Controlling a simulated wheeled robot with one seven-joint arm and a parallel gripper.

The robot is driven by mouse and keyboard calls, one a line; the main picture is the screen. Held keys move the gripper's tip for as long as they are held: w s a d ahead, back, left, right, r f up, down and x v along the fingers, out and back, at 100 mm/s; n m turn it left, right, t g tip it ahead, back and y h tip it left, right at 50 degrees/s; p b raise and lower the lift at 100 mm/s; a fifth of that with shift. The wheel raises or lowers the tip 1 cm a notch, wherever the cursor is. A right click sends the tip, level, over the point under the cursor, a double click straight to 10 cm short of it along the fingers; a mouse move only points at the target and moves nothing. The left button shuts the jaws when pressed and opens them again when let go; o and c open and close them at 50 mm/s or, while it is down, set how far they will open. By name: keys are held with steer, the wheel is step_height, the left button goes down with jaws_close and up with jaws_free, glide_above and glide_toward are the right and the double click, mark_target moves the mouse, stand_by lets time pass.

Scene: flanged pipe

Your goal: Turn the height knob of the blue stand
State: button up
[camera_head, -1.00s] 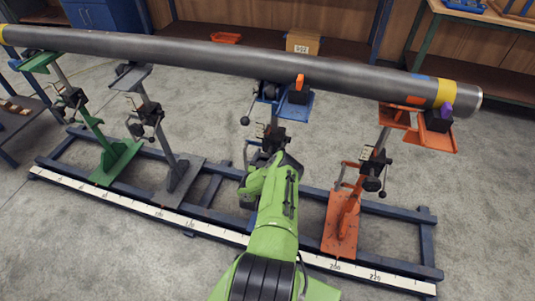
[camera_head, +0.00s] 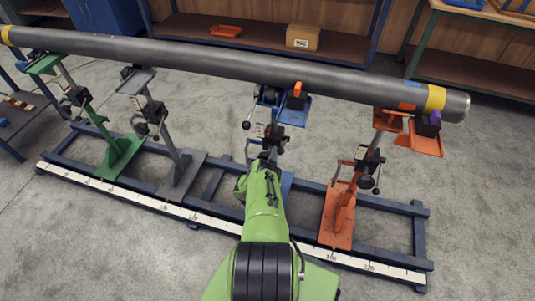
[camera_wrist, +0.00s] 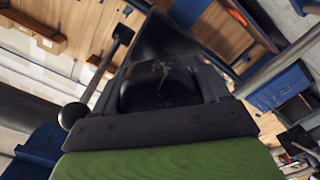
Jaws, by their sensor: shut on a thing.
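The blue stand (camera_head: 293,112) is at the middle of the rail frame, with a blue top plate under the pipe and a dark clamp block with levers on its post. My gripper (camera_head: 266,157) is at the post below that block, and my green arm hides much of the stand's lower part. In the wrist view my dark gripper (camera_wrist: 165,85) is shut around a dark, rounded part, which I take to be the height knob (camera_wrist: 158,88); its outline is hard to separate from the fingers. A ball-ended lever (camera_wrist: 73,115) is just left of the gripper.
The long grey pipe (camera_head: 200,63) lies across the stands. An orange stand (camera_head: 340,210) is to the right; grey (camera_head: 180,175) and green (camera_head: 118,155) stands are to the left. The blue rail frame with a white scale (camera_head: 200,215) runs below. Shelves stand behind.

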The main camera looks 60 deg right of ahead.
stand_by(0.6)
steer(key=o, duration=1)
